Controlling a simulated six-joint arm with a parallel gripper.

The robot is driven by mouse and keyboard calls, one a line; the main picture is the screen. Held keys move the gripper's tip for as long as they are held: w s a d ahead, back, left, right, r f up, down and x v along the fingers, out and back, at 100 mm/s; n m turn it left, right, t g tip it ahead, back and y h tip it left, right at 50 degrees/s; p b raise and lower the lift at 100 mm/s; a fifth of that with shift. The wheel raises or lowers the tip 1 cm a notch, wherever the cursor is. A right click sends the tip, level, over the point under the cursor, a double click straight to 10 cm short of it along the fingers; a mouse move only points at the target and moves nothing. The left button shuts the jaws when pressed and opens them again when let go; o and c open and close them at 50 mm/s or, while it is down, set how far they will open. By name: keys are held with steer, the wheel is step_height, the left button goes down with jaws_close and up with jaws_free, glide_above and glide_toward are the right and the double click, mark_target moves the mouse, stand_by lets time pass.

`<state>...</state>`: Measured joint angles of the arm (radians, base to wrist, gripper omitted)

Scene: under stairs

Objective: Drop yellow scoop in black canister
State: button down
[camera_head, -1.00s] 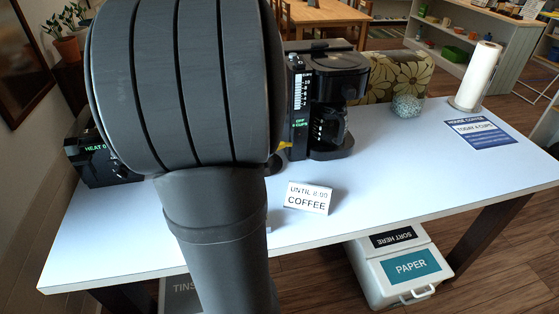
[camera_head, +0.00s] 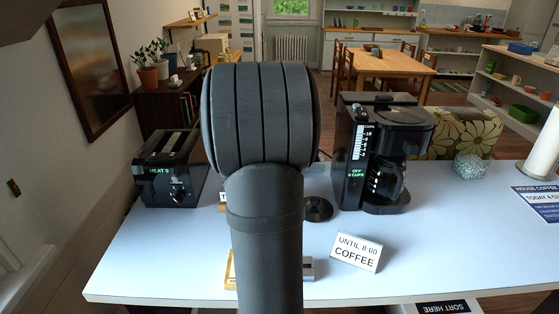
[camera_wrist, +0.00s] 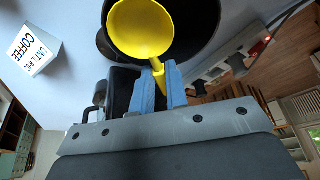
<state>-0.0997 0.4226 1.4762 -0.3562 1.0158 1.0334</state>
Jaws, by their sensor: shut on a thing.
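The yellow scoop (camera_wrist: 140,28) shows in the wrist view, its round bowl facing the camera. My gripper (camera_wrist: 160,72) has blue fingertips shut on the scoop's handle. The black canister (camera_wrist: 197,48) is a dark round shape directly behind the bowl in the wrist view, with the bowl overlapping its opening. I cannot tell whether the bowl is above the rim or inside it. In the head view my arm hides the gripper, scoop and canister.
A black round lid-like disc (camera_head: 318,209) lies on the white table (camera_head: 420,240). The coffee maker (camera_head: 385,150) stands right of my arm, the toaster (camera_head: 172,170) left. The coffee sign (camera_head: 357,252) stands near the front. The table's right side has free room.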

steer(key=shift+f, duration=0.65)
steer(key=c, duration=1.3)
jaws_free()
steer(key=shift+c, duration=0.2)
steer(key=shift+r, duration=0.15)
steer(key=v, duration=1.7)
steer(key=shift+s+r, duration=0.1)
